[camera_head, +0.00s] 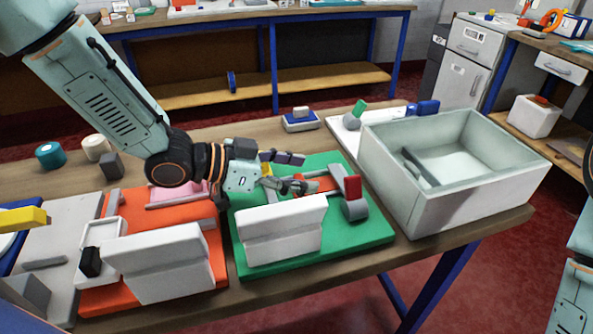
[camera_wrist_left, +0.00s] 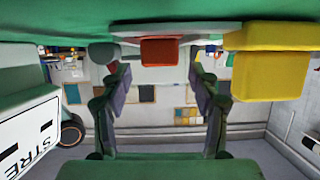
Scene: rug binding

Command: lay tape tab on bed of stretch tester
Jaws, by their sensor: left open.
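The stretch tester has a green base (camera_head: 375,236), a white front panel (camera_head: 282,230), and a red block (camera_head: 352,188) above a grey roller at its right end. Its panel, lettered "STRE", shows at the left of the left wrist view (camera_wrist_left: 28,135). My left gripper (camera_head: 308,172) is open over the tester, fingers pointing right toward the red block. Nothing shows between the fingers in the left wrist view (camera_wrist_left: 160,78). A flat red-orange piece (camera_head: 328,183) lies by the lower finger; I cannot tell whether it is the tape tab or the bed. My right gripper is out of view.
A yellow block (camera_wrist_left: 268,75) is close beside the fingers. An orange-based device (camera_head: 208,262) with a pink piece (camera_head: 172,196) stands left of the tester. A pale open bin (camera_head: 425,208) stands to the right. A blue-and-white block (camera_head: 300,122) sits behind.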

